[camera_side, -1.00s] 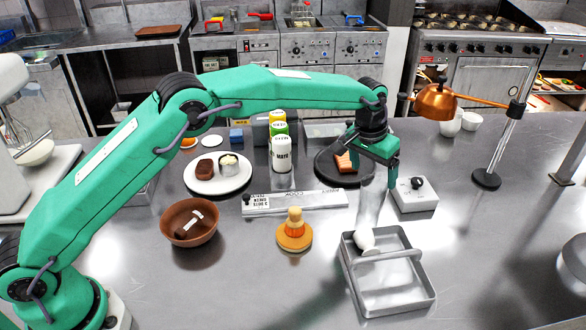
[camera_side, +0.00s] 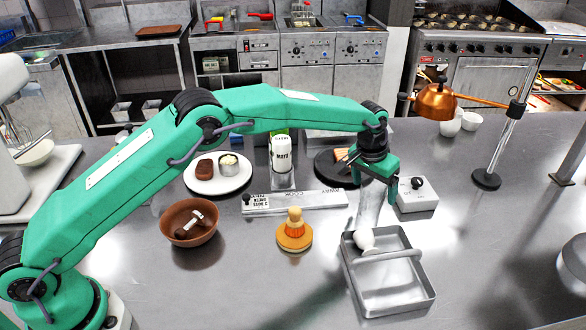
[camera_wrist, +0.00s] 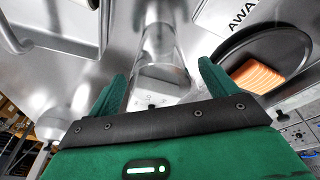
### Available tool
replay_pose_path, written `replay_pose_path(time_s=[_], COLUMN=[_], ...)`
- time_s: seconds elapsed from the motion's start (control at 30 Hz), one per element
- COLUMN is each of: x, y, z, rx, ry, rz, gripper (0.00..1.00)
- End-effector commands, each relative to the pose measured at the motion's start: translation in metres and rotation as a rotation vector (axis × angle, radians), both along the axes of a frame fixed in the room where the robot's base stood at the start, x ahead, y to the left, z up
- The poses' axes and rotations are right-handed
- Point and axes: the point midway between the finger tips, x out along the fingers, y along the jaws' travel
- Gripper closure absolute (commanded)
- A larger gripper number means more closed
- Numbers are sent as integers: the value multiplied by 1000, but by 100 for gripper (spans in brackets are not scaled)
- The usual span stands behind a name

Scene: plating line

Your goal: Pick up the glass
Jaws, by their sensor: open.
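The glass (camera_side: 369,208) is a tall, clear, upright tumbler on the steel counter, just behind the metal tray. My gripper (camera_side: 376,184) is over its upper part in the side view, fingers pointing down. In the wrist view the glass (camera_wrist: 158,45) shows between and ahead of my two green fingertips (camera_wrist: 163,80). The fingers are apart, with nothing held between them. The glass's rim is partly hidden by my gripper in the side view, and I cannot tell whether a finger touches it.
A metal tray (camera_side: 424,285) with a handle bar stands in front of the glass, with a white rounded thing (camera_side: 364,239) at its back corner. A white box with a knob (camera_side: 416,195) is close on the right. A dark plate (camera_side: 326,170) lies behind; a labelled rail (camera_side: 300,203) is left.

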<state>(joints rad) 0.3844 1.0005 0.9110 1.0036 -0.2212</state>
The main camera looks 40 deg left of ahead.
Motion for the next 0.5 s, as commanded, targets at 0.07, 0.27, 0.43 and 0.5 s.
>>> replay_pose_path(time_s=[0.07, 0.27, 0.43, 0.5], x=[0, 0, 0, 0], y=[0, 0, 0, 0], z=[0, 0, 0, 0], rx=[0, 0, 0, 0], ry=[0, 0, 0, 0], rz=[0, 0, 0, 0], gripper=[15, 17, 50, 64])
